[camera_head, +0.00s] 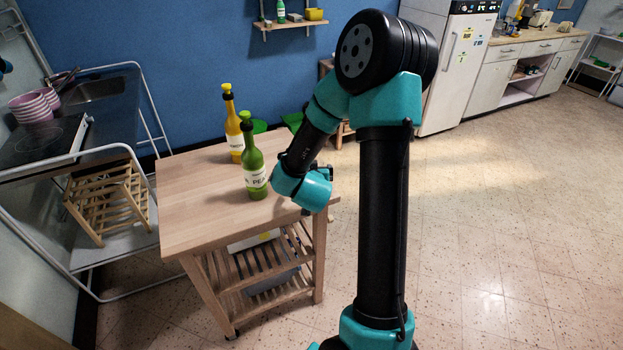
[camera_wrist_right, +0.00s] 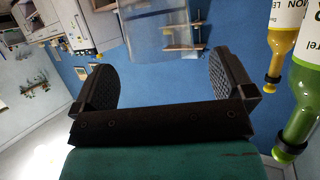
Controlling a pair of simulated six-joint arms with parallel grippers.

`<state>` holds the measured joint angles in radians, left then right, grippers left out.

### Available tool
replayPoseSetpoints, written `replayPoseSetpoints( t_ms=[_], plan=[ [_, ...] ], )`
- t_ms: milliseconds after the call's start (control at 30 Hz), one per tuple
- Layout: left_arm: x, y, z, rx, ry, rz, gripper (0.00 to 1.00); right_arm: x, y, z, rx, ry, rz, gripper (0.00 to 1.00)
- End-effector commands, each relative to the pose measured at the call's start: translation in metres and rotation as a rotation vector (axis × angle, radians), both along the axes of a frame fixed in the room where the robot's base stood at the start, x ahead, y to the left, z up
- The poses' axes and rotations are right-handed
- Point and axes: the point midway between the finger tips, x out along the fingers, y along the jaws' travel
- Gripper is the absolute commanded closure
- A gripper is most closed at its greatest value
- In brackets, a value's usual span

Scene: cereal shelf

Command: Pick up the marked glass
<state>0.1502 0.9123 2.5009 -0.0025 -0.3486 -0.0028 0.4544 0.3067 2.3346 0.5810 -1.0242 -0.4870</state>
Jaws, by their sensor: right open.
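A clear, see-through shape that looks like a glass (camera_wrist_right: 145,32) shows upside down at the top middle of the right wrist view, beyond and between the fingertips. No mark on it can be made out. My right gripper (camera_wrist_right: 150,65) is open, with its two dark pads apart and nothing touching them. In the head view, the teal wrist of my right arm is over the right edge of the wooden cart (camera_head: 195,205), hiding the fingers and any glass there. My left gripper is not in view.
A green bottle (camera_head: 254,165) stands on the cart left of my right wrist, with a yellow bottle (camera_head: 235,140) behind it. Both show at the right of the wrist view. A sink counter (camera_head: 110,95) is at the left; the cart's front left is clear.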

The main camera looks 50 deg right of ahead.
Motion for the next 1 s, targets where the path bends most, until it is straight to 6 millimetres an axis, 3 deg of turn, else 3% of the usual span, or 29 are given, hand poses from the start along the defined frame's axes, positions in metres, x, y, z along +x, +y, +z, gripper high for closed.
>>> replayPoseSetpoints(
  t_ms=[500, 1000],
  plan=[
    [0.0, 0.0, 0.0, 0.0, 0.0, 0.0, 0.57, 0.02, -0.042, -0.021, 0.0, 0.0, -0.013, 0.0],
    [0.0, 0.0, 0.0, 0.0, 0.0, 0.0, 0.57, 0.021, -0.043, -0.021, 0.0, 0.0, -0.013, 0.0]
  ],
)
